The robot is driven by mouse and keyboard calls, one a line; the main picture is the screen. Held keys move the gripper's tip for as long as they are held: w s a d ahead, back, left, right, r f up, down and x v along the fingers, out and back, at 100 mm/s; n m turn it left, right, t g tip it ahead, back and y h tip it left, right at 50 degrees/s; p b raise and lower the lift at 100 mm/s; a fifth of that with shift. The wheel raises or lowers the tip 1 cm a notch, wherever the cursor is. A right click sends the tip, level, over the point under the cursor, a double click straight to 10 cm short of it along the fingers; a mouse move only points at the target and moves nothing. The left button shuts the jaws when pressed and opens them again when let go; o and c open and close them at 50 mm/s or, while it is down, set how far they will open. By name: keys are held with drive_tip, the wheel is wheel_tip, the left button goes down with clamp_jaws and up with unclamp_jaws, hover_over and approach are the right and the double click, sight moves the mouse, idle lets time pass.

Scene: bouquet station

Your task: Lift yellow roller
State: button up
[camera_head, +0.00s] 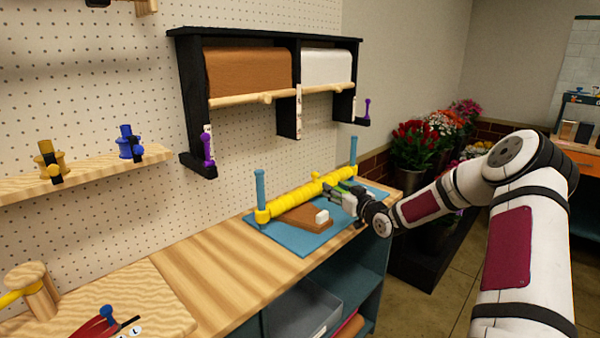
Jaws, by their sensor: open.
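The yellow roller (293,199) is a long ribbed bar at the far end of the wooden bench. It runs between two blue upright posts, a near left post (260,190) and a far right post (353,155), above a blue base (285,236). A brown block (300,221) with a small white piece (321,216) lies on the base in front of the roller. My gripper (335,193) is open beside the roller's right half, coming from the right. Whether its fingers touch or surround the roller cannot be told.
A black wall rack (183,105) with brown and white paper rolls hangs above the bench (215,262). Red pliers (97,326) lie on the near bench. Flower buckets (411,182) stand behind my arm. The middle bench is clear.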

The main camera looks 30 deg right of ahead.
sight(317, 174)
drive_tip(key=w+b, duration=0.1)
drive_tip(key=w, duration=1.3)
drive_tip(key=shift+w, duration=0.1)
clamp_jaws()
